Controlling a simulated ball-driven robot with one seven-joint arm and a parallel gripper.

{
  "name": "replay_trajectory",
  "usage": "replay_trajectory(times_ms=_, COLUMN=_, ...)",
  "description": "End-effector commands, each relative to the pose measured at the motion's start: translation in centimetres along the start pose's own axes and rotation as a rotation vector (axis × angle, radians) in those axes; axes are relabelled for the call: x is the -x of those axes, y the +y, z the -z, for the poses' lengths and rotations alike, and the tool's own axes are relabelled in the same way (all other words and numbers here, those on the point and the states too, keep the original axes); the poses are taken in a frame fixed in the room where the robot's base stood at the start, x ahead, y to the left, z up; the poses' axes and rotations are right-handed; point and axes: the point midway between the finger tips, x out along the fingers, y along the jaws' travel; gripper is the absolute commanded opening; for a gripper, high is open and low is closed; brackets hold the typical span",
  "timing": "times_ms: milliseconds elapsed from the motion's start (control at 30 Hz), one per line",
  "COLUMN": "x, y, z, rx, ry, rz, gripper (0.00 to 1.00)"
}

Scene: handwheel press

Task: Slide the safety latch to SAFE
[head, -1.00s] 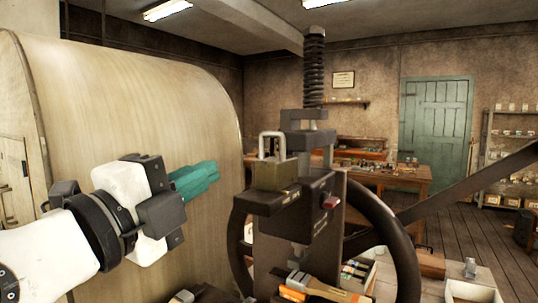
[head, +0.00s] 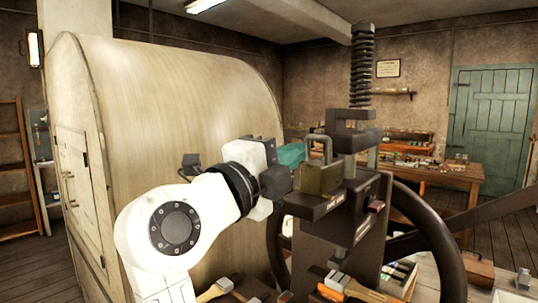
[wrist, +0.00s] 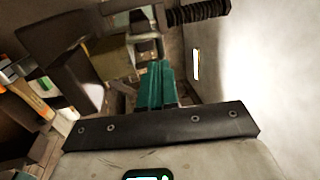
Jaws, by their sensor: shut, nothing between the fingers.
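The dark handwheel press (head: 340,225) stands right of centre in the head view. An olive block with a pale metal loop (head: 320,178) sits on its dark ledge; it also shows in the wrist view (wrist: 103,48). A small red piece (head: 376,206) is on the press front. I cannot tell which part is the safety latch, and no SAFE label is readable. My gripper (head: 297,154) has teal fingers, shut and empty, just left of the block and loop. In the wrist view the fingertips (wrist: 156,66) point toward the loop; contact cannot be told.
A large rounded pale wooden cabinet (head: 170,110) is behind and left of my arm. The black handwheel (head: 440,235) curves around the press's right side. A coil spring (head: 361,65) rises from the press top.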

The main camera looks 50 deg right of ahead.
Motion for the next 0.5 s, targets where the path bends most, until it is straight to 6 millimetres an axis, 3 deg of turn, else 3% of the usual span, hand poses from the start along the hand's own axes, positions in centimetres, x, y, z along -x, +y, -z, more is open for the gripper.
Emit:
replay_trajectory(times_ms=200, x=-3.5, y=-0.2, z=0.1, rx=0.001, ry=0.003, rz=0.0, gripper=0.0)
replay_trajectory(times_ms=500, x=-5.1, y=0.0, z=0.0, rx=0.001, ry=0.0, rz=0.0, gripper=0.0)
